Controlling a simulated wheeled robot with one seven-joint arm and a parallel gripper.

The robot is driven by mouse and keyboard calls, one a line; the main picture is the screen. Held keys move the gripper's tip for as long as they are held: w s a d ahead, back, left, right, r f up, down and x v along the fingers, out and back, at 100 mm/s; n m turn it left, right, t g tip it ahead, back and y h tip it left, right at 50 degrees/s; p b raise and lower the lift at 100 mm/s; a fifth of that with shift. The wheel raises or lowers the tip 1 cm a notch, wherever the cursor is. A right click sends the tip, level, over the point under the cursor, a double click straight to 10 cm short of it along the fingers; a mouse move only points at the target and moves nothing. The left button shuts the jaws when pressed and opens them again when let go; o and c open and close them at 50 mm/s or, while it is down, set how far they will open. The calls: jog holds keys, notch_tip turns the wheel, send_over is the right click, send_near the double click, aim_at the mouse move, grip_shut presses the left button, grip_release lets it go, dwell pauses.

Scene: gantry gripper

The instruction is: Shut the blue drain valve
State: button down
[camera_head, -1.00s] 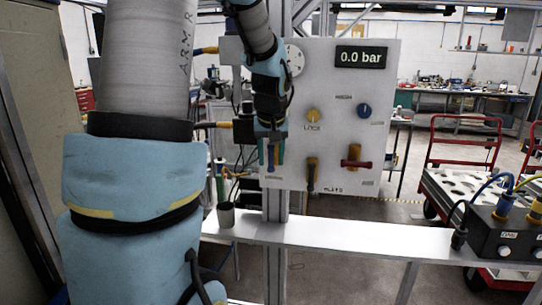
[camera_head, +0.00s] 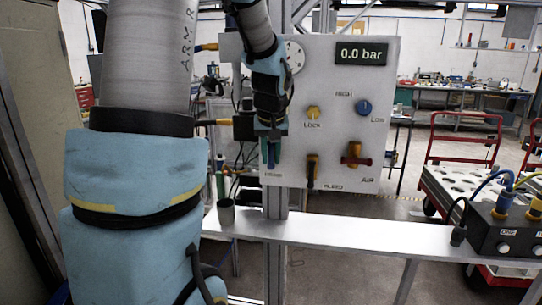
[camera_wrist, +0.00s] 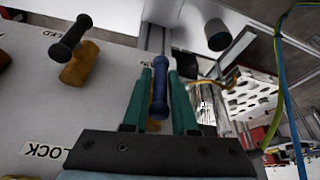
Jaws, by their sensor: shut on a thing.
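The blue drain valve handle (camera_wrist: 158,92) sits between the two green fingers of my gripper (camera_wrist: 160,88) in the wrist view. My gripper is shut on it. The handle runs along the fingers and hangs down the panel; its brass-coloured body shows only slightly at its base. In the head view, my gripper (camera_head: 271,160) is at the lower left of the white panel (camera_head: 335,120), and its fingers hide most of the handle.
A valve with a dark handle (camera_head: 311,172) stands right of my gripper. A valve with a red handle lying crosswise (camera_head: 357,160) is farther right. A yellow knob (camera_head: 313,112) and blue knob (camera_head: 364,108) sit above. The display (camera_head: 361,54) reads 0.0 bar. A grey cup (camera_head: 226,213) stands on the ledge below.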

jog(key=shift+d+f+b, duration=0.1)
jog(key=shift+f+b, duration=0.05)
jog(key=shift+b, duration=0.4)
jog(key=y+b, duration=0.1)
jog(key=b, duration=0.2)
jog(key=shift+f+t+y, duration=0.2)
jog(key=shift+t+y, duration=0.1)
jog(key=shift+y, duration=0.1)
jog(key=m+y+b, duration=0.1)
jog(key=y+b, duration=0.1)
jog(key=b, duration=0.3)
jog(key=shift+d+f+t, duration=0.1)
jog(key=shift+t, duration=0.3)
jog(key=t+y+b, duration=0.1)
jog(key=y+b, duration=0.3)
jog(key=b, duration=0.2)
jog(key=shift+m, duration=0.4)
jog(key=y+b, duration=0.1)
jog(key=t+y+b, duration=0.1)
jog(key=b, duration=0.1)
jog(key=shift+r+m+y, duration=0.35)
jog(key=shift+m+y, duration=0.05)
jog(key=shift+b, duration=0.3)
jog(key=c, duration=0.8)
grip_release()
